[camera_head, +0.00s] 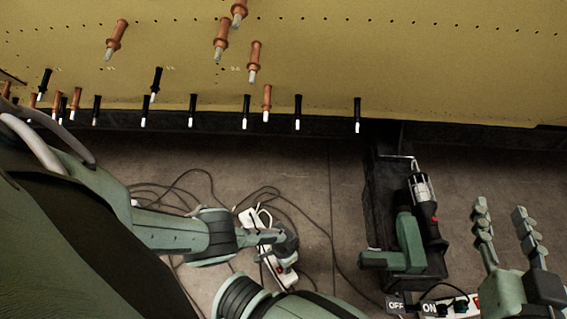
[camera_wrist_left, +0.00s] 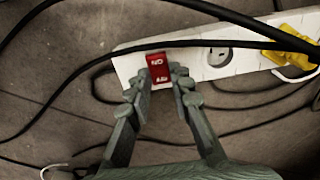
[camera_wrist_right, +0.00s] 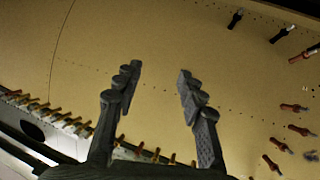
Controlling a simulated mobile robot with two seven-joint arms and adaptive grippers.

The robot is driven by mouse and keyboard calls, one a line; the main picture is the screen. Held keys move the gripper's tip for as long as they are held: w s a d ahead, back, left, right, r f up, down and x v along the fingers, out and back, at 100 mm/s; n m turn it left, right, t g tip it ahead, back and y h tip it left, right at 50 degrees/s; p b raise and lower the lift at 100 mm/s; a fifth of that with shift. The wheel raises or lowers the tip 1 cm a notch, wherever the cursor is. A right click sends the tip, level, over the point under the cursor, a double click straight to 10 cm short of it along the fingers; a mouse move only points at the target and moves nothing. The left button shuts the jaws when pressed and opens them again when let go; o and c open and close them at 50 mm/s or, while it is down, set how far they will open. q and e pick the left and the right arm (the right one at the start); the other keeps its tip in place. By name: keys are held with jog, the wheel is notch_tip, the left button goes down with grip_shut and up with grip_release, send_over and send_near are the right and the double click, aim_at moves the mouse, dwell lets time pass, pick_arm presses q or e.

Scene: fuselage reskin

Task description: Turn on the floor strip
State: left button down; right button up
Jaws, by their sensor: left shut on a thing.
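The floor strip (camera_head: 254,222) is a white power strip lying on the floor among black cables. I cannot tell which way the rocker is pressed. My right gripper (camera_head: 503,212) is open and empty, away from the strip; its spread fingers (camera_wrist_right: 158,80) face the yellow panel.
A yellow drilled panel (camera_head: 320,50) with copper and black fasteners spans the top. A dark stand (camera_head: 375,205) holds a tool (camera_head: 424,205) at right. Another strip (camera_head: 474,303) with OFF and ON labels is at bottom right. A yellow plug (camera_wrist_left: 290,55) sits in the floor strip. Loose cables cross the floor.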

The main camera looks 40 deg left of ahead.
aim_at(281, 269)
pick_arm(q)
jog(key=shift+s+a+t+h+p, duration=0.15)
jog(key=shift+s+t+h+p, duration=0.3)
jog(key=shift+t, duration=0.35)
jog(key=shift+f+t, duration=0.1)
jog(key=shift+t, duration=0.3)
pick_arm(e)
jog(key=f, duration=0.1)
jog(key=d+f+g, duration=0.1)
jog(key=f+h, duration=0.1)
jog(key=shift+s+d+g, duration=0.25)
jog(key=shift+d+g, duration=0.05)
jog(key=shift+d, duration=0.05)
pick_arm(q)
jog(key=c, duration=1.4)
grip_release()
jog(key=shift+o, duration=0.2)
pick_arm(e)
jog(key=shift+r, duration=0.1)
pick_arm(q)
jog(key=w+v, duration=0.2)
jog(key=v, duration=0.8)
jog(key=shift+d+r, duration=0.2)
jog(key=shift+d, duration=0.15)
